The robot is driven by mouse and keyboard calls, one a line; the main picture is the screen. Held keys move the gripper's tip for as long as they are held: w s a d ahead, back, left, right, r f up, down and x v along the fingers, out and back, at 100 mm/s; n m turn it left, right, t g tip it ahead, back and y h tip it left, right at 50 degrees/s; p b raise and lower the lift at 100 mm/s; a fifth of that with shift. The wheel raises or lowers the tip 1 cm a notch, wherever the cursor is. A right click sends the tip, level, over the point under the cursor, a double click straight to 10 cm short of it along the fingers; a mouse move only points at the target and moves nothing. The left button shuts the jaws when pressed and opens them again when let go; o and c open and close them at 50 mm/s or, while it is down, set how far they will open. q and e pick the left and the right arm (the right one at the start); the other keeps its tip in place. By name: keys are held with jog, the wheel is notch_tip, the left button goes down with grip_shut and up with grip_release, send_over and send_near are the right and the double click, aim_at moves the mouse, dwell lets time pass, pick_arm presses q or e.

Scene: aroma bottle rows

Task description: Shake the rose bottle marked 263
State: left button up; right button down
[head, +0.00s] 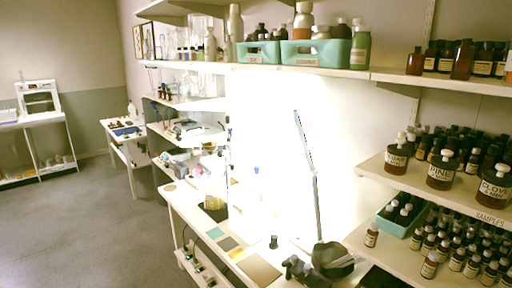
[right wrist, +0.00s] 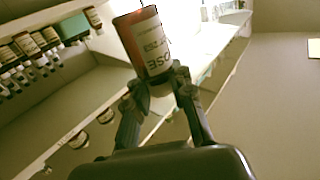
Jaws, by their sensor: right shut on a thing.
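My right gripper (right wrist: 160,84) is shut on an amber bottle (right wrist: 130,28) with a white label in the right wrist view. My left gripper is not in view.
Large bottles marked PINE (head: 440,172) and CLOVE (head: 494,187) stand on the right shelf. Several small bottles (head: 428,265) fill the shelf below, beside a green tray (head: 393,228). A lamp (head: 316,205) stands over the bright workbench. Floor (head: 85,215) at left is clear.

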jog(key=shift+f, duration=0.5)
notch_tip(320, 180, up, 6)
jog(key=shift+s+f, duration=0.1)
jog(key=shift+f, duration=0.05)
notch_tip(320, 180, down, 7)
jog(key=shift+r, duration=0.45)
